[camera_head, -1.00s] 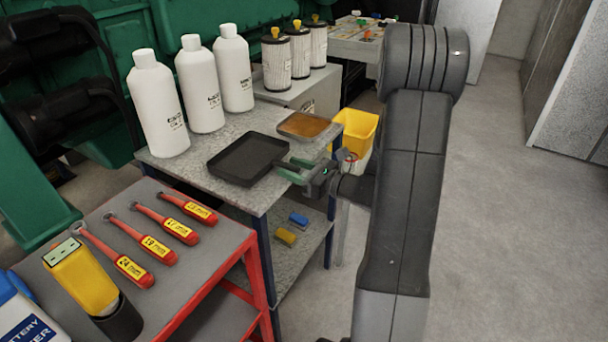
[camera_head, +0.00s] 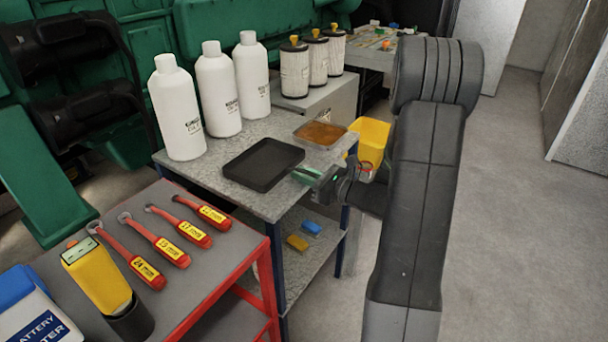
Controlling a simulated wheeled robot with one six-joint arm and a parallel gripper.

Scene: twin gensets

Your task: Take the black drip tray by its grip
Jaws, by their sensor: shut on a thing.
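The black drip tray (camera_head: 263,165) lies on the grey bench top, near its front right edge. It is a shallow, square tray and looks empty. My gripper (camera_head: 306,174) reaches in from the right, with its green-tipped fingers at the tray's right corner. It is shut on the tray's grip, which the fingers mostly hide. I cannot tell whether the tray is lifted at all from the bench.
A tray of brown liquid (camera_head: 320,134) sits just behind my gripper. White bottles (camera_head: 176,110) and filters (camera_head: 294,70) stand at the back. A yellow bin (camera_head: 371,141) is beyond the bench. A red cart (camera_head: 215,262) with wrenches is in front.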

